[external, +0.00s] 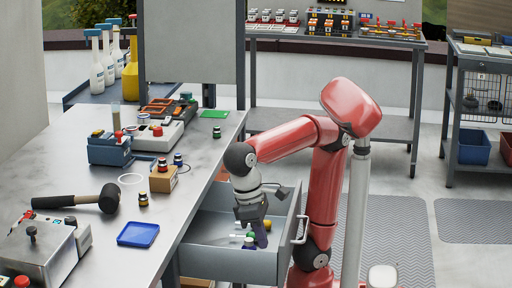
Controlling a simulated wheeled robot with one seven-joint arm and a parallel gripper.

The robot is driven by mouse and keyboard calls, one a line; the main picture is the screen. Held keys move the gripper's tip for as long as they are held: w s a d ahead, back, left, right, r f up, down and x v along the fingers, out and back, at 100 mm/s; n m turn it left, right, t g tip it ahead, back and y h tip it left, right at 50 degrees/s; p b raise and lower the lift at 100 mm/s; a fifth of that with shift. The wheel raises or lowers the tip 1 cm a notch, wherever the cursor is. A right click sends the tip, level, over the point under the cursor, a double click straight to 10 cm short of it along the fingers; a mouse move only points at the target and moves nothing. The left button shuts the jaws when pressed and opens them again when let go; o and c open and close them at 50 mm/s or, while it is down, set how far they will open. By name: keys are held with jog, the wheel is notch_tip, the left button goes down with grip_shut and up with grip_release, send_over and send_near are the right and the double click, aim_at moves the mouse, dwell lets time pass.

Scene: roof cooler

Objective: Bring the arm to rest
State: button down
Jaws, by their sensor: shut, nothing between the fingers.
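My red arm (290,139) is bent, with its end hanging down over an open grey drawer (221,264) under the workbench. My gripper (261,238) points down at the drawer's inside, near its right side. Its fingers look shut and empty. A small blue and green item (249,243) lies in the drawer just left of the fingers. I cannot tell whether the fingers touch anything in the drawer.
The drawer handle (300,229) sticks out close to my arm. The workbench (110,235) holds a mallet (108,198), a blue tray (138,234) and small jars. A rear table (340,38) and a right shelf (480,60) stand beyond.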

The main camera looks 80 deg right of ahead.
aim_at(265, 256)
jog(key=shift+v, duration=1.05)
jog(key=shift+f, duration=0.15)
jog(key=b+x, duration=0.1)
jog(key=x, duration=0.7)
jog(key=w, duration=0.8)
jog(key=shift+r, duration=0.25)
jog(key=shift+s, duration=0.1)
jog(key=s, duration=0.7)
jog(key=shift+s, duration=0.15)
jog(key=shift+s+p+v, duration=0.1)
jog(key=shift+p+v, duration=0.1)
jog(key=shift+v, duration=1.15)
jog(key=shift+s+p+v, duration=0.15)
jog(key=shift+p+v, duration=0.05)
jog(key=shift+v, duration=1.15)
jog(key=shift+r, duration=0.1)
